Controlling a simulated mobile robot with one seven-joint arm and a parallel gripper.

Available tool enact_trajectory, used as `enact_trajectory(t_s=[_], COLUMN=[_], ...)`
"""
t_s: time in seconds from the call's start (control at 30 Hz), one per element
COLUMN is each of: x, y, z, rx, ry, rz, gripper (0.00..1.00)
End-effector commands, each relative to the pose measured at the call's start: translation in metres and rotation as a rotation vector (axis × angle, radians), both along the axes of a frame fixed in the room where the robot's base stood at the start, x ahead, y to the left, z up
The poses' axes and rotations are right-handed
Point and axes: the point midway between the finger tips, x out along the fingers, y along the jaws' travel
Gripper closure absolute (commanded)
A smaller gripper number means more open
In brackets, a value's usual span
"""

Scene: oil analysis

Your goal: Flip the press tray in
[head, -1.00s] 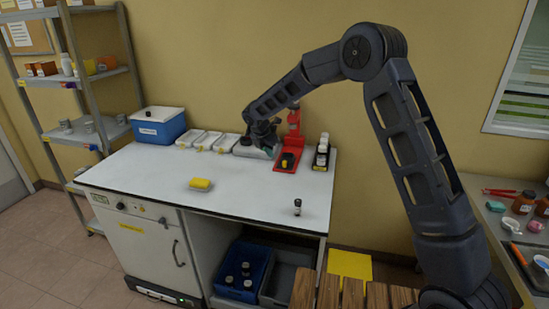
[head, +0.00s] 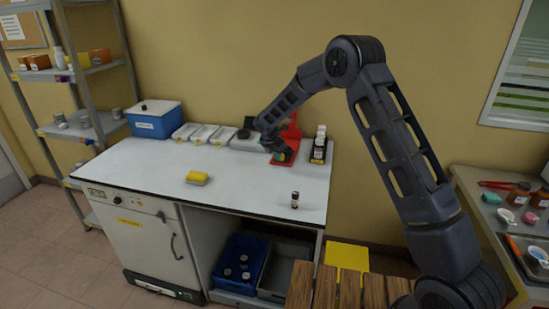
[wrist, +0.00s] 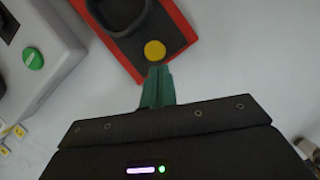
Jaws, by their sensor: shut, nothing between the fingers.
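The red press (head: 292,131) stands at the back right of the white bench, partly hidden by my arm. In the wrist view its red-edged base (wrist: 186,20) holds a dark, cup-like press tray (wrist: 120,15) with a yellow round tab (wrist: 154,50) at its near end. My gripper (wrist: 159,72) has its green fingers together and empty. The fingertips appear just short of the yellow tab; I cannot tell whether they touch it. In the head view my gripper (head: 282,156) is over the front of the press.
A grey device with a green button (wrist: 33,58) stands left of the press. A rack of dark bottles (head: 319,146) is close on its right. The bench middle is clear.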

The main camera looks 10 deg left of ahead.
Motion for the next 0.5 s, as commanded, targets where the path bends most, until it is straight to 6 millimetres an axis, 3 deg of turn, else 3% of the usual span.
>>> enact_trajectory(t_s=[0.33,0.5], x=[0.002,0.024], y=[0.0,-0.001], z=[0.0,0.0], rx=[0.0,0.001], ry=[0.0,-0.001], rz=[0.0,-0.003], gripper=[1.0,1.0])
